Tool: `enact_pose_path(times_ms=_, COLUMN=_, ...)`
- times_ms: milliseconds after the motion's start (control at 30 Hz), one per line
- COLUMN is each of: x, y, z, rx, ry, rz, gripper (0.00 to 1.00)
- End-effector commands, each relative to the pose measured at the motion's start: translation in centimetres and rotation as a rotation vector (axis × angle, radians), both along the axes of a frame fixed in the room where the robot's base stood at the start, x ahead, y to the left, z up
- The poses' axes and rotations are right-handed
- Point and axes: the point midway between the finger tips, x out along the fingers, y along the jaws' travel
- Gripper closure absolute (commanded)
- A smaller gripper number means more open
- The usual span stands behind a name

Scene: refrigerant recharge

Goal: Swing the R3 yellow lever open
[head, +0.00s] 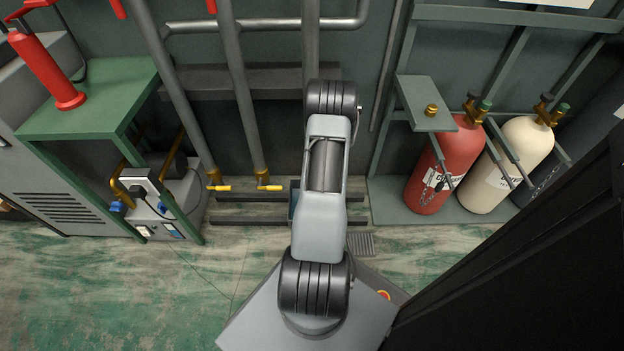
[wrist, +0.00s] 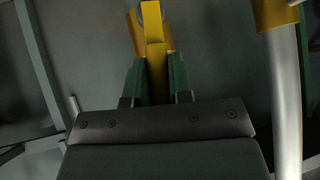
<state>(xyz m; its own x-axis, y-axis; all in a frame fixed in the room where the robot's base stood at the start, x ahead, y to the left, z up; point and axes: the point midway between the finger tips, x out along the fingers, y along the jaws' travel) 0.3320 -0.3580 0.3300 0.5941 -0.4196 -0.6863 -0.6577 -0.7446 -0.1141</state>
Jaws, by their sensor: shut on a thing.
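A yellow lever (wrist: 153,22) stands at the top middle of the wrist view, pointing toward me. My gripper (wrist: 156,64) has its two green fingers on either side of the lever's lower part and is shut on it. In the head view my arm hides my gripper and the held lever. Two other yellow levers, a left one (head: 220,187) and a right one (head: 270,187), show at the feet of grey pipes, both pointing right. I cannot read an R3 label in either view.
A grey pipe (wrist: 287,100) with a brass-yellow fitting (wrist: 277,12) stands close on the right in the wrist view. In the head view a green bench (head: 92,100) is at left. A red cylinder (head: 440,175) and a cream cylinder (head: 508,165) stand at right.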

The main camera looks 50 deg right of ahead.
Motion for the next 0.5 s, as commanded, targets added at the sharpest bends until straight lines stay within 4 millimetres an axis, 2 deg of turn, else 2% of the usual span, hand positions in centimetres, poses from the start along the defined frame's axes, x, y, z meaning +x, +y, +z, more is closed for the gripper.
enact_pose_path(times_ms=33, x=-0.14, y=0.04, z=-0.10, rx=0.004, ry=0.004, rz=-0.004, gripper=0.78)
enact_pose_path(times_ms=267, x=0.03, y=0.09, z=-0.04, rx=0.002, ry=0.002, rz=0.001, gripper=0.56)
enact_pose_path(times_ms=500, x=0.08, y=0.11, z=0.04, rx=0.001, ry=0.000, rz=0.002, gripper=0.55)
